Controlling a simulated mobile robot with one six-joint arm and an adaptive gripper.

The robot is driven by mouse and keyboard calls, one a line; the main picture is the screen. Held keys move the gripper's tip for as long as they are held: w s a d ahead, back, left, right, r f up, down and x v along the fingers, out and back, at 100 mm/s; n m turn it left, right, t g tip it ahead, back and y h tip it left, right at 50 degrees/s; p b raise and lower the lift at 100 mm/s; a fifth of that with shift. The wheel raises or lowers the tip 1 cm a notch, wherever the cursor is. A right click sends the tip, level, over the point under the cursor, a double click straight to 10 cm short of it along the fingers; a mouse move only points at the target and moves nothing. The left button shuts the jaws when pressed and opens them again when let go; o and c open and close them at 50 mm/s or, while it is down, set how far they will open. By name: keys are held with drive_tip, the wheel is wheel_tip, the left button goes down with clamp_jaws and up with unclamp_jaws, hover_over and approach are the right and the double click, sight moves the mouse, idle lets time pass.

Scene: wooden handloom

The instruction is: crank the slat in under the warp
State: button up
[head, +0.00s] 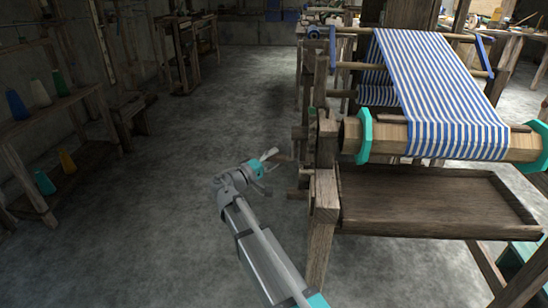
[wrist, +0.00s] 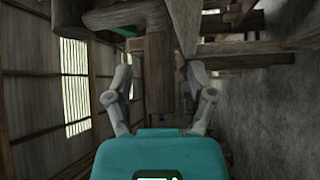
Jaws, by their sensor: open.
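The blue-and-white striped warp (head: 440,75) runs down from the loom's back and over a round wooden beam (head: 385,138) with teal end rings. A thin reddish-brown slat (head: 520,128) shows on top of the beam at the right of the warp; its stretch under the warp is hidden. My gripper (head: 268,165) is left of the loom's front post, apart from the beam. I cannot clearly make out a crank.
The loom's front post (head: 322,210) and short wooden stubs on its left side stand close to my gripper. A wooden tray (head: 430,200) lies below the beam. A shelf with thread cones (head: 40,93) stands at the left. The floor (head: 170,150) between is clear.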

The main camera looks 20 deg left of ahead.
drive_tip(key=shift+w+d, duration=0.15)
drive_tip(key=shift+w, duration=0.1)
clamp_jaws()
idle(0.3)
